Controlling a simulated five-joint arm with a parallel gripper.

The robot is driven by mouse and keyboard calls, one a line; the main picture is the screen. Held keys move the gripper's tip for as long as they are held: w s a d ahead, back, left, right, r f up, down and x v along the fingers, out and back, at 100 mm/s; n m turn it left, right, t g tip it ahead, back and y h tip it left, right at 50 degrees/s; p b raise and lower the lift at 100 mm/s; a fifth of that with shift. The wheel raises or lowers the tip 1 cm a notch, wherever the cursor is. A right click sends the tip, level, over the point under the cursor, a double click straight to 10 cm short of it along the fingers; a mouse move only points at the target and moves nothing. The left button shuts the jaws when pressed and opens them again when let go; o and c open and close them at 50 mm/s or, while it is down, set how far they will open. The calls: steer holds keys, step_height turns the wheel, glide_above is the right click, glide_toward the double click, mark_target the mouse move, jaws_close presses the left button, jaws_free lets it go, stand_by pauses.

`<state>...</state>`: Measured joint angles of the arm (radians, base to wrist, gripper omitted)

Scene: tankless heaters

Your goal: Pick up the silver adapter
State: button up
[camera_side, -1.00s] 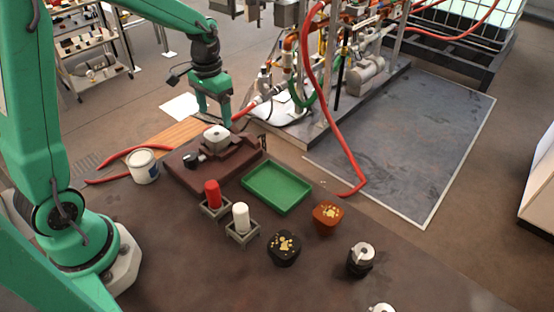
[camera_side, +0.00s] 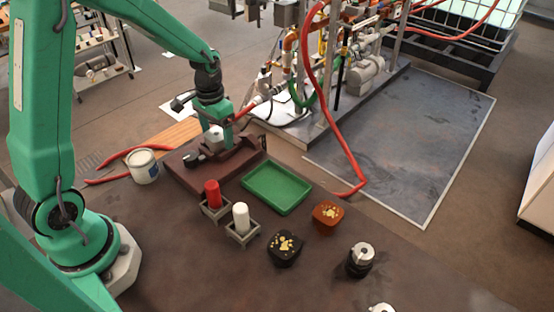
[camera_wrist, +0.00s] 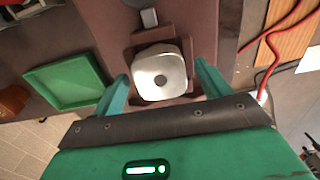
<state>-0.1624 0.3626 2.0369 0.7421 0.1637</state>
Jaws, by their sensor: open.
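The silver adapter (camera_wrist: 160,76) is a rounded, pale metal block with a dark hole in its middle. It sits on the dark brown fixture (camera_side: 178,172) on the table, and also shows in the side view (camera_side: 213,135), partly hidden by my gripper. My gripper (camera_wrist: 162,86) is open and empty, pointing down, with one finger on each side of the adapter. In the side view, my gripper (camera_side: 217,140) is low over the fixture. I cannot tell whether the fingers touch the adapter.
A green tray (camera_side: 276,188), a red cylinder (camera_side: 212,194) and a white cylinder (camera_side: 241,217) in holders stand in front of the fixture. A white can (camera_side: 143,167) is to the left. A black paw-print block (camera_side: 285,248) and a brown one (camera_side: 328,215) lie to the right.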

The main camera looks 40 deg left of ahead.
mark_target(218, 134)
steer(key=shift+f, duration=0.55)
steer(key=shift+c, duration=0.5)
steer(key=c, duration=1.3)
steer(key=shift+r, duration=0.2)
steer(key=shift+r, duration=0.55)
steer(key=r, duration=0.3)
steer(key=shift+d+r, duration=0.1)
steer(key=shift+d, duration=0.15)
steer(key=s+d+r, duration=0.4)
steer(key=d+r, duration=0.2)
steer(key=d, duration=0.4)
steer(key=shift+s+d+r, duration=0.15)
steer(key=shift+d+r, duration=0.05)
steer(key=shift+r, duration=0.05)
steer(key=shift+f, duration=0.1)
